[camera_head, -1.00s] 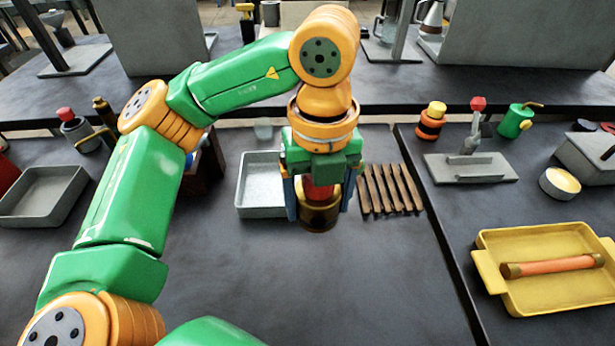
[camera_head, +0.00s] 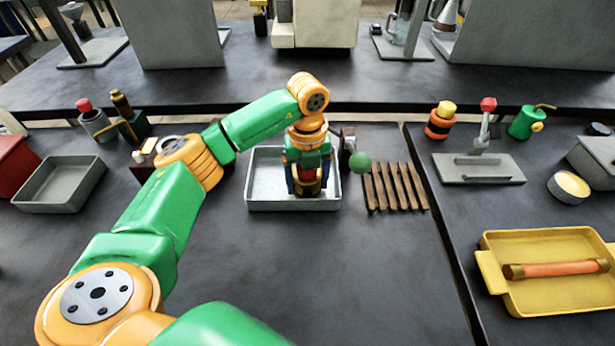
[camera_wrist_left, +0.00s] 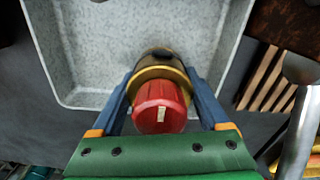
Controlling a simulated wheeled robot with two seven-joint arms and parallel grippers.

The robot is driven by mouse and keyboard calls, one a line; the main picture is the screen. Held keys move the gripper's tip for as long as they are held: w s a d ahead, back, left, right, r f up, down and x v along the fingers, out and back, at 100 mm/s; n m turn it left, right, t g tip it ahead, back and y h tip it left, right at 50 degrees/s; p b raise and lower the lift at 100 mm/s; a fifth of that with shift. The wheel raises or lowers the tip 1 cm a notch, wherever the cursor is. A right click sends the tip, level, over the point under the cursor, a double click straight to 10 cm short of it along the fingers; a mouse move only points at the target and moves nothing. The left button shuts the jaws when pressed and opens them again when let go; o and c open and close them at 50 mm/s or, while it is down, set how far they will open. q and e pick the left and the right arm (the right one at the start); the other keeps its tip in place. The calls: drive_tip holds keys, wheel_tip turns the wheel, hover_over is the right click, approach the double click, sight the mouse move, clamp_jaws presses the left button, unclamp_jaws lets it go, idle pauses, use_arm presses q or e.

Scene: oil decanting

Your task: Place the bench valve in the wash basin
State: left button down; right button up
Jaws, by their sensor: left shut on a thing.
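The bench valve, with a red knob (camera_wrist_left: 160,108) marked by a pale stripe above a brass and dark body, is between my left gripper's fingers. My left gripper (camera_head: 308,186) is shut on it and holds it upright. The wash basin (camera_head: 264,184) is a pale grey, speckled rectangular tray. In the head view the valve is over the basin's right half. In the left wrist view the basin (camera_wrist_left: 100,45) lies around and beyond the valve. I cannot tell whether the valve touches the basin floor. My right gripper is not in view.
A slatted wooden rack (camera_head: 395,187) and a green-knobbed metal item (camera_head: 359,162) stand close right of the basin. A darker grey tray (camera_head: 60,185) is at left. A yellow tray (camera_head: 550,295) holds an orange tube. The bench in front of the basin is clear.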

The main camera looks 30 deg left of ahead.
use_arm(q)
drive_tip(key=shift+f, duration=0.1)
unclamp_jaws()
drive_tip(key=shift+r, duration=0.25)
wheel_tip(320, 180, up, 5)
drive_tip(key=shift+f+b, duration=0.2)
drive_tip(key=shift+b, duration=0.3)
wheel_tip(320, 180, up, 7)
drive_tip(key=shift+r+p, duration=0.15)
drive_tip(key=shift+p, duration=0.8)
